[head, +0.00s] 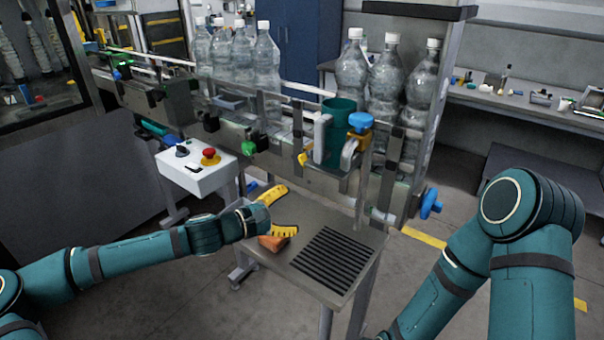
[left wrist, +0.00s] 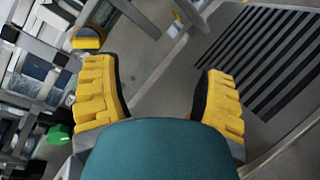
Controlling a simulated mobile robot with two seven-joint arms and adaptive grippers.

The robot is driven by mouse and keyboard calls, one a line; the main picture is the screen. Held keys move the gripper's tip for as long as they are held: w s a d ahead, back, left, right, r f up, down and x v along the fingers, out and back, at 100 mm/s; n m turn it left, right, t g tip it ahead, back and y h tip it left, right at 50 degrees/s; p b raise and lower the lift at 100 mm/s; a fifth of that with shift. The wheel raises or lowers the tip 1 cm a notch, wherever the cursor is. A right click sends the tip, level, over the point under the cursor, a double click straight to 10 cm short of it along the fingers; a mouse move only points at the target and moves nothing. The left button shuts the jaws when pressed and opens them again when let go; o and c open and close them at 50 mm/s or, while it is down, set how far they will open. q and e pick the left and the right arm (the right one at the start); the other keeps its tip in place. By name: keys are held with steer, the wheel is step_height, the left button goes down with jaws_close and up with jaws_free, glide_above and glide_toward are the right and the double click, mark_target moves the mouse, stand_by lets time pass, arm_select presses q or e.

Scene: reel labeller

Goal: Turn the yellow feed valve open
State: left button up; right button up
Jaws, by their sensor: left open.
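The yellow feed valve appears to be the small yellow handle (head: 304,158) on the front of the conveyor frame, right of a green knob (head: 249,148). In the left wrist view a yellow-edged knob (left wrist: 88,42) shows at the upper left, beyond one finger; it looks like the same valve. My left gripper (head: 290,211) is open and empty above the small table, lower than the valve and apart from it. Its yellow fingers are spread wide in the left wrist view (left wrist: 160,82). My right arm comes in at the right; its gripper is out of frame.
A blue knob (head: 360,121) and a teal cup (head: 338,125) stand nearby. Bottles (head: 386,80) line the conveyor. A control box (head: 197,168) with a red button is left.

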arm_select(q)
steer(key=w+a+r+n+t+y+b, duration=0.1)
steer(key=a+r+n+t+y+b, duration=0.1)
steer(key=a+r+n+t+y, duration=0.25)
steer(key=shift+m+t+h, duration=0.35)
steer(key=shift+t+h, duration=0.1)
steer(key=shift+h, duration=0.5)
steer(key=x, duration=0.9)
steer(key=r+x, duration=0.1)
steer(key=x, duration=0.4)
steer(key=shift+d+r, duration=0.1)
steer(key=shift+d, duration=0.05)
steer(key=shift+c, duration=0.3)
steer(key=c, duration=1.1)
